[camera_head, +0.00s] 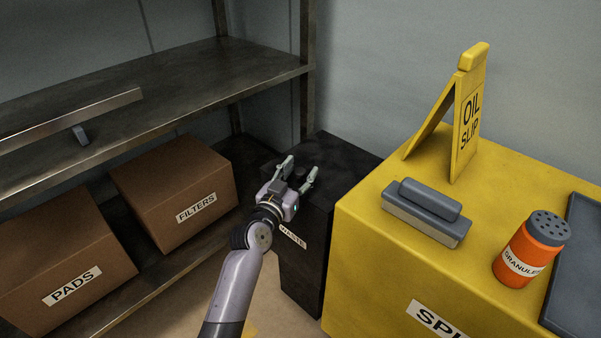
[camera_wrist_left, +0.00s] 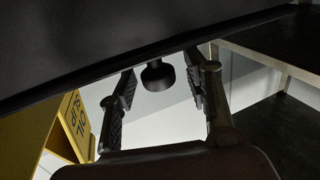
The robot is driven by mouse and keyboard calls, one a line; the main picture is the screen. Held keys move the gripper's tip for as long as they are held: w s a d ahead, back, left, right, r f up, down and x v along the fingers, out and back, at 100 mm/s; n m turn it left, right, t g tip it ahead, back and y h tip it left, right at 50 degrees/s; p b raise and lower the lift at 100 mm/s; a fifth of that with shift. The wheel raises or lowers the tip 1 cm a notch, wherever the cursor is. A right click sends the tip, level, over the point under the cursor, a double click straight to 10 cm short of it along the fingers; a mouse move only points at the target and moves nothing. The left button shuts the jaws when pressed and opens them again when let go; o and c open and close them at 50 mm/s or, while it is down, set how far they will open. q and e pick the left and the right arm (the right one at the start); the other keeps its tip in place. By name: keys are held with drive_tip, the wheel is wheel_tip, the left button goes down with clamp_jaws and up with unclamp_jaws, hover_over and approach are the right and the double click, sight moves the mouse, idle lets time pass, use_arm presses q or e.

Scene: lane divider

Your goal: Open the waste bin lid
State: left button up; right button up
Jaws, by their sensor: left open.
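The black waste bin (camera_head: 300,275) stands between the shelf and the yellow cabinet, with a WASTE label on its front. Its dark lid (camera_head: 342,155) lies flat and closed on top. The lid surface also fills the top of the left wrist view (camera_wrist_left: 130,35), which looks inverted. A dark round knob (camera_wrist_left: 157,75) sticks out from the lid. My left gripper (camera_head: 300,168) is over the bin's top, open, with its fingers on either side of the knob (camera_wrist_left: 161,66). I cannot tell whether either finger touches it. My right gripper is not in view.
The yellow cabinet (camera_head: 375,265) right of the bin bears a yellow OIL SLIP sign (camera_head: 468,115), a grey brush (camera_head: 428,212), an orange granules shaker (camera_head: 530,250) and a dark tray (camera_head: 580,270). A metal shelf (camera_head: 190,85) with PADS (camera_head: 60,255) and FILTERS (camera_head: 180,195) boxes stands left.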

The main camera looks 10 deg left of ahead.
use_arm(q)
drive_tip(key=shift+w+d, duration=0.15)
drive_tip(key=shift+w, duration=0.2)
drive_tip(key=shift+c, duration=0.2)
clamp_jaws()
idle(0.5)
